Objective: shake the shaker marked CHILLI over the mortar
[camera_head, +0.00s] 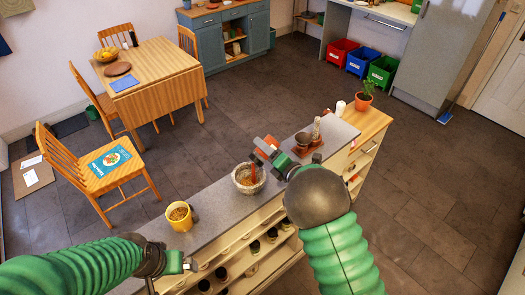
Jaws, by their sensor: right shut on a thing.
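The grey stone mortar (239,187) stands on the grey worktop near the middle. My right gripper (268,151) is above the mortar and a little to its right, shut on a small red-orange shaker (270,143). The shaker looks tilted, and no marking on it can be read. A thin red streak (253,173) shows at the mortar's mouth; I cannot tell what it is. My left gripper (188,264) is low at the front left, beside the counter. Its fingers are too small to tell whether they are open.
A yellow mug (180,214) with brown contents stands left of the mortar. A dark bowl (304,139) and a pale upright item (316,127) stand on a wooden board to the right. A potted plant (364,97) is at the far end. Open shelves with jars lie below the worktop.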

